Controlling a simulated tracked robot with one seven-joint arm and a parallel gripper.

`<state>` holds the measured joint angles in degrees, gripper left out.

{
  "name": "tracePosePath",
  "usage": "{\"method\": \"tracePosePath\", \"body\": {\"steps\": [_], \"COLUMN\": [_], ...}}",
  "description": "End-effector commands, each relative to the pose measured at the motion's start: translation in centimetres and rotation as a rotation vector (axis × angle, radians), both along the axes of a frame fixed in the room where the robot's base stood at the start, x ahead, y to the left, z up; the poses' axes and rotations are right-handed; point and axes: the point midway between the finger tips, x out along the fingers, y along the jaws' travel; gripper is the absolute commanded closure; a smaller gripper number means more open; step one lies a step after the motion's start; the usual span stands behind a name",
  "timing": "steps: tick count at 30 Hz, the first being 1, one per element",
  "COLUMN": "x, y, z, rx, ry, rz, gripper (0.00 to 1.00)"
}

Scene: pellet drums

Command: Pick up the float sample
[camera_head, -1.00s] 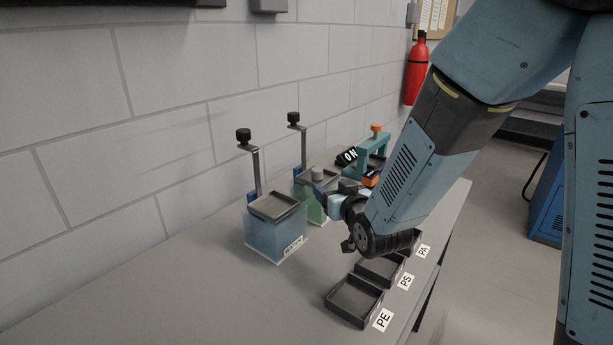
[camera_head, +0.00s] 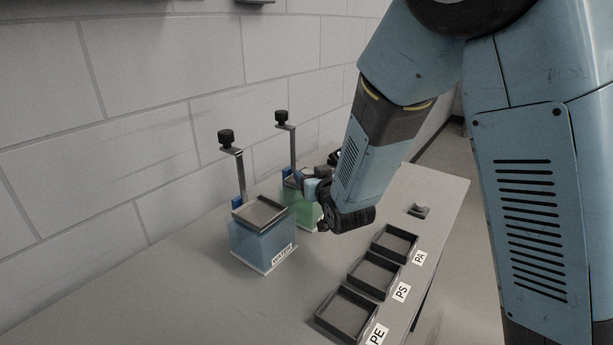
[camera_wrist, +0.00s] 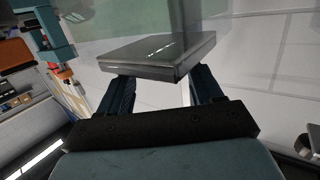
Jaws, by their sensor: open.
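Two tanks with tall black-knobbed posts stand by the wall: a blue one (camera_head: 262,243) with a white label and a green one (camera_head: 309,216) behind it. My gripper (camera_head: 302,181) is at the top of the green tank, its tips partly hidden. In the wrist view my gripper (camera_wrist: 160,88) is open, its two dark fingers apart. A flat dark grey tray (camera_wrist: 150,57) lies just beyond and between the fingertips, with a see-through tank wall behind it. I cannot make out a float sample for certain.
Three black trays, PE (camera_head: 346,314), PS (camera_head: 374,275) and PA (camera_head: 395,243), line the table's right side. A small dark object (camera_head: 419,211) lies beyond them. A teal and orange stand (camera_wrist: 48,35) shows in the wrist view. The table's near left is clear.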

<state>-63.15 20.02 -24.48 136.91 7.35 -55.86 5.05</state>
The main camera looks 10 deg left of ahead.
Motion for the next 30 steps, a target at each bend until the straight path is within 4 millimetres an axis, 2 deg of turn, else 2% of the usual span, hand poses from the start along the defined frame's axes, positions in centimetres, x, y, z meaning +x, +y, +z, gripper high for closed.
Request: {"method": "tracePosePath", "body": {"steps": [6,24,25,26,30], "x": [-0.6,-0.9,-0.9,-0.9,-0.9], "y": [0.9,1.3,1.3,1.3,1.3], "z": [0.0,0.0,0.0,0.0,0.0], "rx": [0.0,0.0,0.0,0.0,0.0], "ry": [0.0,0.0,0.0,0.0,0.0], "rz": [0.016,0.022,0.023,0.023,0.023], "gripper": [0.37,0.94,0.95,0.99,1.0]}}
